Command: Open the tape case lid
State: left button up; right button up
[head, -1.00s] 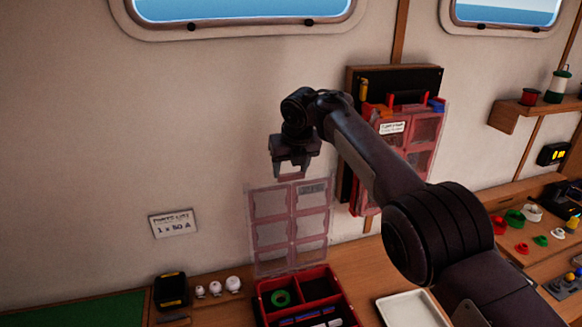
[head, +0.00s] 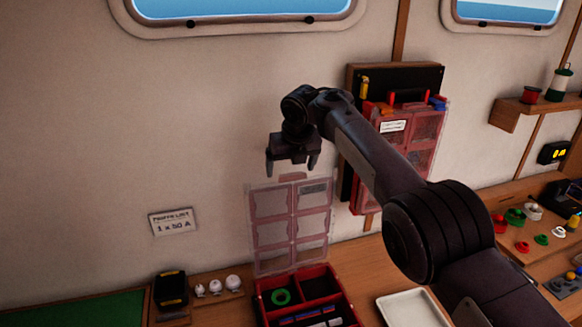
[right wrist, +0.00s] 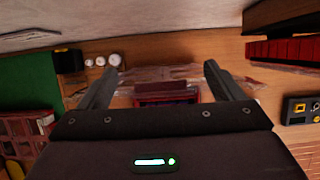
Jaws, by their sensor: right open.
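The tape case (head: 338,288) is a red box with compartments on the counter. Its clear, pink-framed lid (head: 290,226) stands raised and upright at the back of the box. My right gripper (head: 293,172) is open and empty just above the lid's top edge, with a small gap. In the right wrist view the fingers (right wrist: 158,82) are spread wide, with the lid (right wrist: 160,73) seen edge-on below and between them. My left gripper is not in view.
A second red case (head: 412,150) hangs on the wall rack behind my right arm. A white tray (head: 412,309) lies right of the open case. White knobs (head: 232,283) and a black-yellow block (head: 171,290) stand to its left. A green mat (head: 90,310) covers the left counter.

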jog(key=shift+s+r+b, duration=0.1)
jog(key=shift+r+b, duration=0.25)
jog(key=shift+r, duration=0.05)
jog(key=b+v, duration=0.2)
jog(key=v, duration=0.4)
jog(key=shift+r, duration=0.25)
jog(key=shift+s+d, duration=0.1)
jog(key=shift+f, duration=0.15)
